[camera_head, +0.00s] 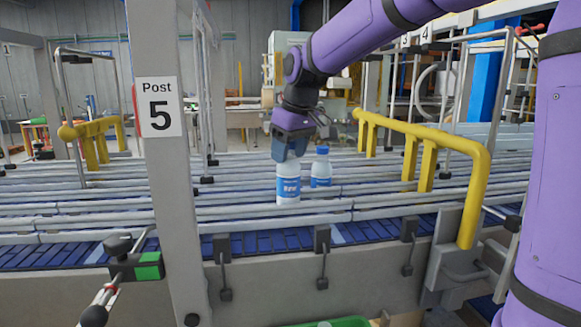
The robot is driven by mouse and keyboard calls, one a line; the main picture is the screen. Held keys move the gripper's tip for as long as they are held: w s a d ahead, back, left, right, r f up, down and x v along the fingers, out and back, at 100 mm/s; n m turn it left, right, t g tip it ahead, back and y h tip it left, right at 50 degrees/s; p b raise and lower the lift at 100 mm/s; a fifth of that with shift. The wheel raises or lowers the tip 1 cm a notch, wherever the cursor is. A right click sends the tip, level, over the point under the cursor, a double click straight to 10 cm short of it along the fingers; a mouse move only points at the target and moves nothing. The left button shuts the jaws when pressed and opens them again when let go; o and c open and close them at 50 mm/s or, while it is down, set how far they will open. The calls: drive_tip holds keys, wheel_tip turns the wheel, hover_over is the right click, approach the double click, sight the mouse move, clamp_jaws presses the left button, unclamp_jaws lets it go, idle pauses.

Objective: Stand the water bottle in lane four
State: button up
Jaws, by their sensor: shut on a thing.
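My gripper (290,148) points down over the lanes and is shut on the top of a water bottle (288,190), a white bottle with a blue label. The bottle hangs upright below the jaws, and its cap is hidden by them. I cannot tell whether its base touches the conveyor. A second bottle (321,170) with a blue cap and blue label stands just behind and to the right. The lanes (420,204) are divided by long grey rails running across the picture. I cannot tell which lane is four.
A grey post with a "Post 5" sign (159,107) stands left of the bottles. A yellow guard rail (470,200) stands at the right. A blue belt (262,243) runs along the front edge. The rails left of the bottles look clear.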

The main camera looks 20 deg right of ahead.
sight(289, 164)
drive_tip(key=shift+f, duration=1.7)
drive_tip(key=o, duration=1.4)
drive_tip(key=shift+f, duration=0.1)
drive_tip(key=v, duration=1.1)
drive_tip(key=shift+s+d+r, duration=0.1)
drive_tip(key=shift+s+r, duration=0.15)
drive_tip(key=shift+r, duration=0.35)
